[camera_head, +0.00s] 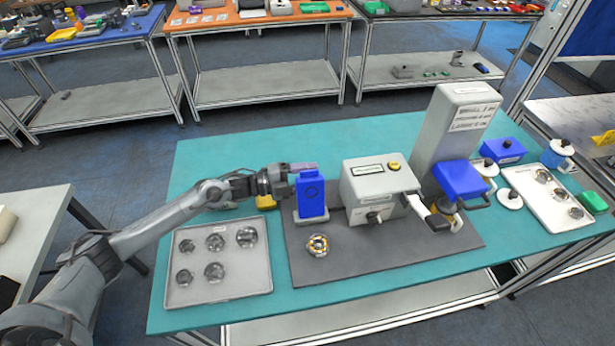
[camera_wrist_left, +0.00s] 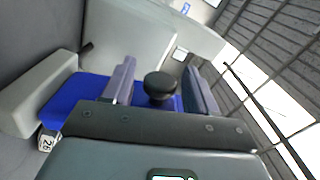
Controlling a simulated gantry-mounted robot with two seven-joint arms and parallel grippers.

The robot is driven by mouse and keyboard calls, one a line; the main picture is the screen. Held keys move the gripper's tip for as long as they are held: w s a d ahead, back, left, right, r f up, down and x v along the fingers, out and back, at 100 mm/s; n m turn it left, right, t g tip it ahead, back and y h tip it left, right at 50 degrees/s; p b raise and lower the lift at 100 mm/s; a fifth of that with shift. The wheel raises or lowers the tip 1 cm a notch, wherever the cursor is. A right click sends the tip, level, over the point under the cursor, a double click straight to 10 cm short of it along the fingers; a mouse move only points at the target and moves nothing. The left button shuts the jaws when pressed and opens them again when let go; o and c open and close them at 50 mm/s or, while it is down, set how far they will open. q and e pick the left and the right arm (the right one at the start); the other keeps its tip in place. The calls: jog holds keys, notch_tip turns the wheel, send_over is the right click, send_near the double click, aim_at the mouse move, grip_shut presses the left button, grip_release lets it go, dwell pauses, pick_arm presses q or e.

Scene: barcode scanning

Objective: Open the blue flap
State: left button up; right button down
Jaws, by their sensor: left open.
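A blue upright piece (camera_head: 311,196) stands on a small grey base at the left end of the dark mat in the head view. My left gripper (camera_head: 302,168) comes in from the left, behind and at the top of this piece. In the left wrist view, the open left gripper (camera_wrist_left: 160,78) has a round black knob (camera_wrist_left: 161,86) between its two fingers. A blue surface (camera_wrist_left: 78,96) lies beneath the fingers. Finger contact with the knob cannot be told. A blue cover (camera_head: 460,180) with a dark handle sits at the grey machine on the right. My right gripper is not in view.
A grey box device (camera_head: 379,186) stands just right of the blue upright piece. A grey tray (camera_head: 219,285) with several round metal parts lies at left. A ring-shaped part (camera_head: 318,245) lies on the dark mat (camera_head: 380,262). The front left teal table edge is clear.

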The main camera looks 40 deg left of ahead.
pick_arm(q)
grip_shut()
jog(key=shift+s+d+r+m, duration=0.3)
jog(key=shift+s+d+m, duration=0.1)
jog(key=shift+m, duration=0.2)
jog(key=shift+s+d+r+m, duration=0.3)
jog(key=shift+d+m, duration=0.1)
jog(key=shift+m, duration=0.2)
grip_release()
jog(key=shift+a, duration=0.1)
jog(key=p+v, duration=0.1)
jog(key=v, duration=0.9)
jog(key=shift+s+a, duration=0.15)
jog(key=shift+s, duration=0.15)
